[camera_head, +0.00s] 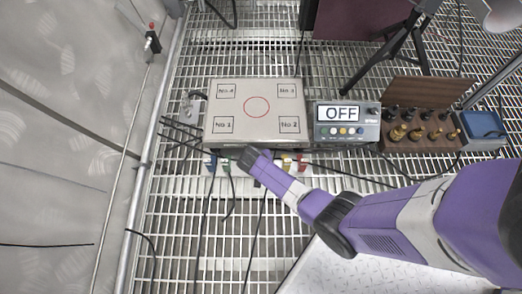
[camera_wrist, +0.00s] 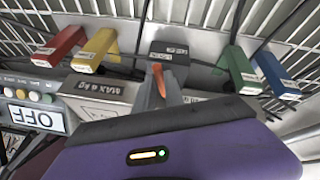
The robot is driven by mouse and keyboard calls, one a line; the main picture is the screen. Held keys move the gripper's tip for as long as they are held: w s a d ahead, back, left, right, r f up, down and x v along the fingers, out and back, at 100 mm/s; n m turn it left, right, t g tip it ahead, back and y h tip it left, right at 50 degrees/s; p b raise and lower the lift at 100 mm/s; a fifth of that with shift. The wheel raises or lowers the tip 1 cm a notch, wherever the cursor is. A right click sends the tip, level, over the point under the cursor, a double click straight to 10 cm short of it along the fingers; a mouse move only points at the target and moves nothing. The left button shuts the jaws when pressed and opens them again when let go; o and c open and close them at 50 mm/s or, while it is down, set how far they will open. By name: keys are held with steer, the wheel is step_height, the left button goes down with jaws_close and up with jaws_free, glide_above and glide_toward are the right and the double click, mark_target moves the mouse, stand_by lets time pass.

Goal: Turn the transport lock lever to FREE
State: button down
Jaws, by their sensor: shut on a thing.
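The grey box (camera_head: 256,110) has a red circle and numbered corner marks on top. My gripper (camera_head: 247,157) reaches its front edge from the lower right and hides the spot it touches. In the wrist view, my gripper (camera_wrist: 168,88) is shut at a small lever with an orange end (camera_wrist: 158,78) on the box front. The fingers hide most of the lever. A dark block (camera_wrist: 168,58) with small labels sits just beyond it; I cannot read the labels or tell the lever's setting.
Red (camera_wrist: 62,48), yellow (camera_wrist: 97,50), green (camera_wrist: 238,70) and blue (camera_wrist: 277,75) connectors flank the lever closely. A display unit (camera_head: 346,122) reading OFF stands right of the box, beside a wooden weight rack (camera_head: 420,128). Cables lie over the grating.

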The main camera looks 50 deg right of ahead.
steer(key=shift+w+a+f+m+g+b, duration=0.1)
steer(key=shift+w+a+m+g+b, duration=0.15)
steer(key=shift+m, duration=0.3)
steer(key=shift+w+a+r+m+g+b, duration=0.15)
steer(key=shift+m+b, duration=0.15)
steer(key=shift+m, duration=0.2)
steer(key=shift+w+a+f+m+g+b, duration=0.1)
steer(key=shift+f+m+g+b, duration=0.15)
steer(key=shift+m, duration=0.3)
steer(key=shift+r, duration=0.15)
steer(key=c, duration=1.4)
jaws_free()
steer(key=shift+c, duration=0.2)
steer(key=p+v, duration=0.4)
steer(key=v, duration=0.3)
steer(key=shift+a+r, duration=0.3)
